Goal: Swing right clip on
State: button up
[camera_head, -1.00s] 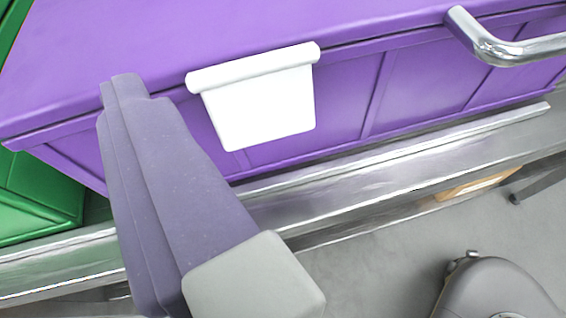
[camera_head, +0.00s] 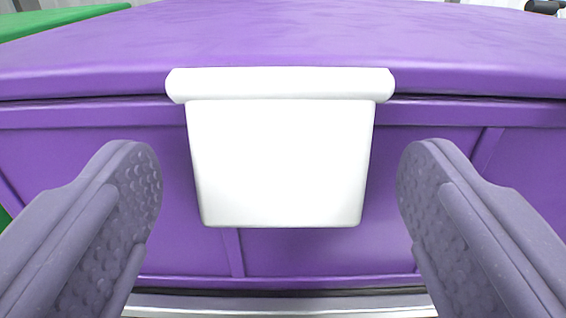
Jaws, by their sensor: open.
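A white clip (camera_head: 280,160) hangs on the front of a purple box (camera_head: 100,155), in the middle of the view. Its rolled top edge lies over the seam between the lid (camera_head: 290,35) and the box wall, and its flat flap hangs down against the wall. My gripper (camera_head: 280,185) is open, with one grey finger to the left of the clip and one to the right. Both fingers are apart from the clip, and nothing is between them but the view of the clip and wall.
A green box (camera_head: 60,20) stands to the left of the purple one. A metal rail or table edge (camera_head: 280,303) runs below the purple box. A dark object (camera_head: 545,7) shows at the top right corner.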

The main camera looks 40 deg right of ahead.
jog(key=c, duration=1.1)
jog(key=shift+o, duration=0.2)
jog(key=shift+w+d+f+t+h+b, duration=0.2)
jog(key=shift+f+t+h+b, duration=0.1)
jog(key=shift+t+h+b, duration=0.15)
jog(key=shift+t+h, duration=0.25)
jog(key=shift+t, duration=0.1)
jog(key=o, duration=1.1)
jog(key=shift+c, duration=0.2)
